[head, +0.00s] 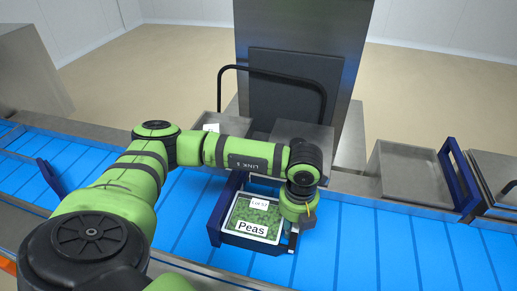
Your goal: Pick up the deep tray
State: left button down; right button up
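A tray of green peas (251,240) with a white rim and labels reading "Peas" and what looks like a lot number sits on the blue conveyor, within a dark blue frame (222,204). It is the only filled tray clearly visible; its depth is hard to judge from above. My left gripper (293,240) points down at the tray's right edge, beside or touching the rim. The wrist hides most of the fingers, so whether they are open or shut on the rim is unclear. My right gripper is out of view.
The blue conveyor (385,250) runs across and is clear to the right. Behind stands a grey sealer (295,90) with a black bar handle (270,70). A metal tray-like platform (405,168) and a dark blue guide (460,180) are at the right; another guide (49,174) is at the left.

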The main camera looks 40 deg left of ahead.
pick_arm(q)
jog(key=shift+r, duration=0.1)
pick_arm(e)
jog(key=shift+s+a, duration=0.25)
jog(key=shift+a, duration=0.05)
